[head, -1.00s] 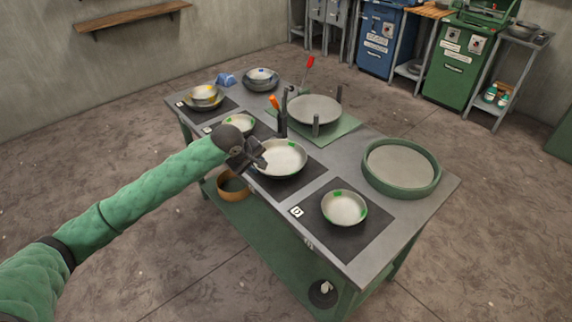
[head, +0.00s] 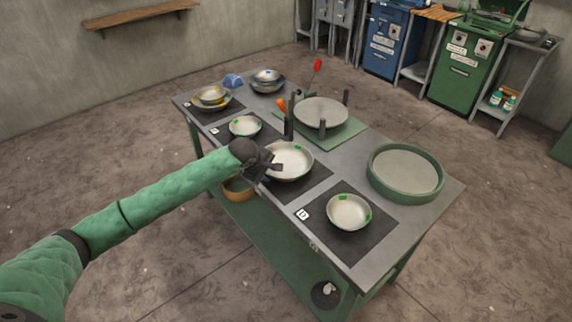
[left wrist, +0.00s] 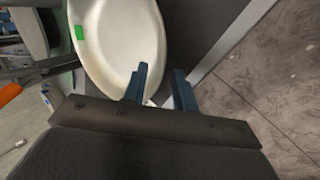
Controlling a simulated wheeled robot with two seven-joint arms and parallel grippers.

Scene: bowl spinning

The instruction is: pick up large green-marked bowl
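The large green-marked bowl (head: 293,157) is cream-white with green patches and sits on a dark mat in the middle of the table. It also shows in the left wrist view (left wrist: 115,40), with one green patch. My left gripper (head: 277,170) is at the bowl's near left rim. In the left wrist view its two blue fingers (left wrist: 162,88) are apart, one over the bowl's inside and one outside the rim. A sliver of rim shows between them; whether they touch it is unclear. My right gripper is not in view.
Smaller green-marked bowls stand at the front (head: 348,212) and farther back (head: 245,126). A round green-rimmed tray (head: 405,174) is at the right. A grey disc (head: 321,112) with dark upright posts stands behind the large bowl. Stacked bowls (head: 211,97) are at the back left.

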